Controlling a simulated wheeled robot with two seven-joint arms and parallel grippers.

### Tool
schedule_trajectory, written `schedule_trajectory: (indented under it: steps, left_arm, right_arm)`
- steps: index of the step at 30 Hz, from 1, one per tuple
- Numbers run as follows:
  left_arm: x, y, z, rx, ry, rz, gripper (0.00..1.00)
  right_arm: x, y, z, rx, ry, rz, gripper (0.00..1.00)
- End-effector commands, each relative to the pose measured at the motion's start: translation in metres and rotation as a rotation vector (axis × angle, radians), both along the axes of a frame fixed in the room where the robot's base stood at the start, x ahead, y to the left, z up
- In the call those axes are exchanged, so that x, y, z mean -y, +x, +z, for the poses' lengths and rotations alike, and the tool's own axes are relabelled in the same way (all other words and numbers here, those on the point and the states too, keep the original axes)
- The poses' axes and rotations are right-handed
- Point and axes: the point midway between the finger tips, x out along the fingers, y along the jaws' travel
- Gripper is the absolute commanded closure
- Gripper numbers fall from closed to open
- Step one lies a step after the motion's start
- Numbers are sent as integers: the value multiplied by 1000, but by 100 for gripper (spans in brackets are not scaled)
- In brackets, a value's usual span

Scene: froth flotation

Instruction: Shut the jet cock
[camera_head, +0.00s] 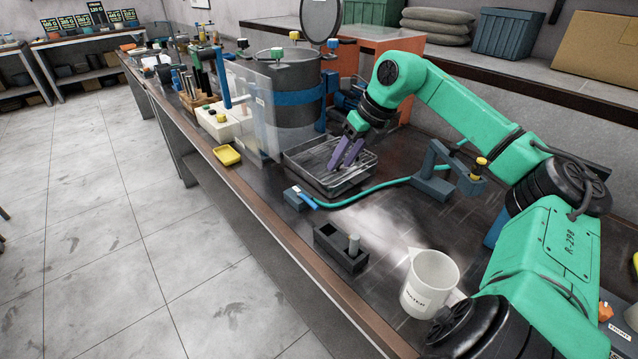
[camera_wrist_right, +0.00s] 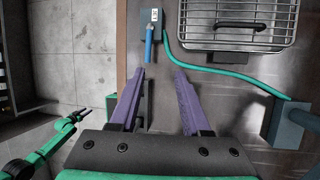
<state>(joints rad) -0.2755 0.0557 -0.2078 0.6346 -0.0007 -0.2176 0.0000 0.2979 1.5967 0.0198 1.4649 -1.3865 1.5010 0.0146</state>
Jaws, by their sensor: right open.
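A small grey block with a blue lever, which looks like the jet cock (camera_head: 308,199), sits near the front edge of the bench. In the right wrist view the blue lever (camera_wrist_right: 149,45) points back toward my gripper, roughly in line with the bench edge. A green hose (camera_head: 370,192) runs from beside the block to a grey stand. My right gripper (camera_head: 345,156) is open and empty, its purple fingers above the bench by the wire-topped tray. In the wrist view its fingertips (camera_wrist_right: 159,72) lie apart, near the lever's free end.
The grey stand (camera_head: 432,186) carries a yellow knob. A dark holder (camera_head: 325,240) and a white beaker (camera_head: 430,283) stand nearer. A yellow dish (camera_head: 227,155) lies left. Bench between them is bare.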

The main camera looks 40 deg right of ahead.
Motion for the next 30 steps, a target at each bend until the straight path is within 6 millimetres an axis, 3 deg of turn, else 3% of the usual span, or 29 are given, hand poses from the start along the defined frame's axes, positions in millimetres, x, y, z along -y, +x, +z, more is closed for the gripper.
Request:
schedule_trajectory:
  steps: [3, 9, 11, 14, 18, 21, 27, 29, 30]
  left_arm:
    - [-1, -5, 10, -9, 2, 1, 50]
    - [-34, -44, 33, -72, 49, 3, 50]
    - [-37, -47, 39, -77, 54, 3, 50]
    - [-33, -42, 45, -69, 49, 4, 50]
    - [-17, -18, 48, -30, 25, 5, 50]
    - [-10, -11, 48, -18, 15, 1, 50]
    - [-15, -21, 47, -35, 23, -1, 50]
    - [-16, -23, 47, -39, 25, -1, 50]
    - [-17, -24, 47, -40, 25, -1, 50]
  right_arm:
    - [-6, 7, -15, -1, 8, 6, 53]
    - [-17, 28, -61, 1, 14, 6, 53]
    - [-21, 34, -76, 0, 15, 7, 53]
    - [-24, 43, -99, 1, 11, 7, 53]
    - [-27, 52, -121, 3, 10, 5, 53]
    - [-28, 53, -128, 2, 7, 6, 53]
    - [-28, 53, -129, 2, 6, 6, 53]
    - [-28, 53, -129, 2, 7, 7, 72]
    - [-28, 53, -129, 2, 7, 7, 87]
